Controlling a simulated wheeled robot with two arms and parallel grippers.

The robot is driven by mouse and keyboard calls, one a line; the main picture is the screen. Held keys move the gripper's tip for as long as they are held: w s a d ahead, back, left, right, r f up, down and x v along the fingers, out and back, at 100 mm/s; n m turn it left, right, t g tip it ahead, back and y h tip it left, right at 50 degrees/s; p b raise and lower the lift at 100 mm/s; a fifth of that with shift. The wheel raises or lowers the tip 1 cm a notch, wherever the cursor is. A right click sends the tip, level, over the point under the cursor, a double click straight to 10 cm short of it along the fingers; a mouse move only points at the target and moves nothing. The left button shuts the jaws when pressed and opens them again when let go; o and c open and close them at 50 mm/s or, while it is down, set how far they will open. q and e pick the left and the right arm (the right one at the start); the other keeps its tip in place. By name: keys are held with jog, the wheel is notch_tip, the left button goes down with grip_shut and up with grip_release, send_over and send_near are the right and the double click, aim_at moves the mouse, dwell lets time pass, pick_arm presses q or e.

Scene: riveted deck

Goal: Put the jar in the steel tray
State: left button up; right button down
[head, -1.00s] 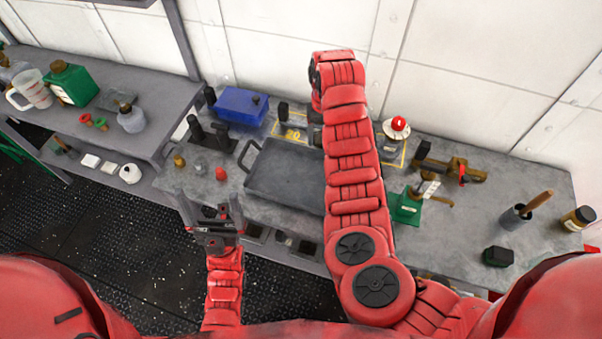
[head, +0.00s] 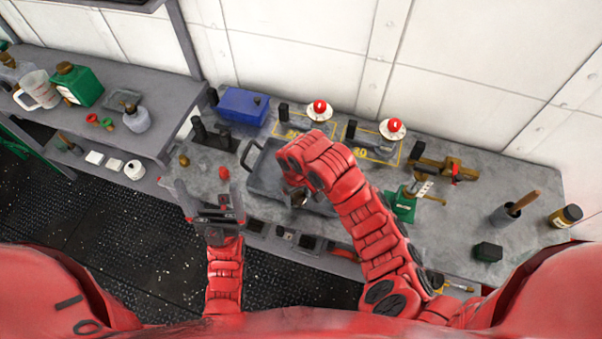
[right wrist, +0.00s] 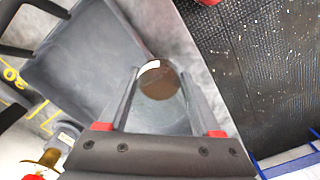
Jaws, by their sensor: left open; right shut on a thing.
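The grey steel tray (head: 262,178) lies on the bench, partly hidden under my right arm in the head view. It fills the upper left of the right wrist view (right wrist: 85,60). My right gripper (right wrist: 160,75) is shut on a round, brownish-topped thing that looks like the jar (right wrist: 158,84). In the head view, the right gripper (head: 297,196) is over the tray, mostly hidden by its wrist. The jar's height above the tray floor is hard to tell. My left gripper (head: 208,188) is open and empty, left of the tray near the bench's front edge.
A blue box (head: 242,106) stands behind the tray. Two red-topped white items (head: 391,128) stand at the back by yellow-marked squares. A green box (head: 402,206) is right of my right arm.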

jog(key=w+b, duration=0.1)
jog(key=w, duration=0.2)
jog(key=w+b, duration=0.1)
jog(key=w, duration=0.2)
jog(key=w+f+b, duration=0.1)
jog(key=w+b, duration=0.1)
jog(key=w, duration=0.1)
jog(key=shift+w+d, duration=0.2)
jog(key=shift+d, duration=0.1)
jog(key=shift+w+d, duration=0.1)
jog(key=shift+w, duration=0.6)
notch_tip(320, 180, down, 3)
jog(key=shift+r+p, duration=0.1)
jog(key=shift+p, duration=1.05)
jog(key=shift+f, duration=0.4)
